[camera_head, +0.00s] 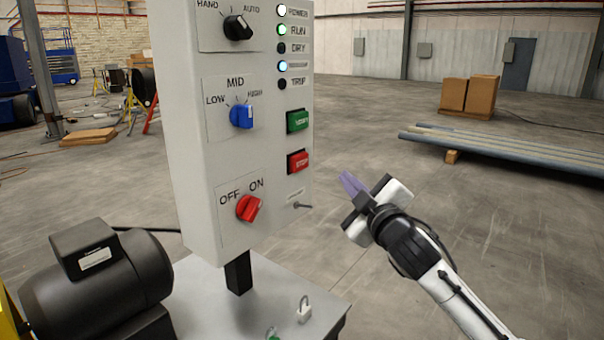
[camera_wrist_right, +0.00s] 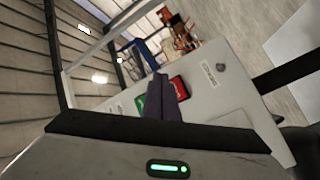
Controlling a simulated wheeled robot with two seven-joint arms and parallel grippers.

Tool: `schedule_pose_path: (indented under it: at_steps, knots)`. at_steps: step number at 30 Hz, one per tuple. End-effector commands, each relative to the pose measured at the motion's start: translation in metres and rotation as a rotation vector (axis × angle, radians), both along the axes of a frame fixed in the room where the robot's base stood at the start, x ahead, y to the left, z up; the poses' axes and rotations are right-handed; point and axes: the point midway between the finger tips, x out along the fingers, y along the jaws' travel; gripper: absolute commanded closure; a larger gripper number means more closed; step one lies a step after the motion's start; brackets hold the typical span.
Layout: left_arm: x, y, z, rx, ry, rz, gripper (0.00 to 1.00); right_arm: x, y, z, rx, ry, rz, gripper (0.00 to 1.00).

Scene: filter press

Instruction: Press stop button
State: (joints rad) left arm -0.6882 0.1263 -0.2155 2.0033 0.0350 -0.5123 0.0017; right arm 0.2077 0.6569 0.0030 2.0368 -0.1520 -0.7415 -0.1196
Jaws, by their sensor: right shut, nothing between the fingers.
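The red stop button (camera_head: 298,161) is a square button low on the right side of the grey control panel (camera_head: 190,130), below a green button (camera_head: 297,121). My right gripper (camera_head: 350,183) is shut and empty, to the right of the stop button and slightly lower, apart from it in the head view. In the right wrist view, the purple fingers (camera_wrist_right: 160,95) point toward the panel and partly cover the green button (camera_wrist_right: 140,103). The red stop button (camera_wrist_right: 180,88) shows just right of the fingertips. My left gripper is not in view.
The panel also carries a black selector (camera_head: 238,27), a blue selector (camera_head: 242,115), a red on/off selector (camera_head: 249,208) and a small protruding toggle (camera_head: 302,205). A black motor (camera_head: 98,280) stands at lower left. Pipes (camera_head: 500,150) lie at right. Open floor lies between.

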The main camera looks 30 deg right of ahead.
Motion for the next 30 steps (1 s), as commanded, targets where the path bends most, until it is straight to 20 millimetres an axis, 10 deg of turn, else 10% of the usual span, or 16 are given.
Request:
schedule_pose_path:
  at_steps: [16,30]
  knots:
    - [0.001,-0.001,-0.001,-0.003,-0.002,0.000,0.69,0.005,-0.001,0.007,-0.008,-0.013,-0.008,1.00]
    - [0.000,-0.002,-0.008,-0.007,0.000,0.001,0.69,0.062,0.023,0.008,-0.007,-0.013,-0.007,1.00]
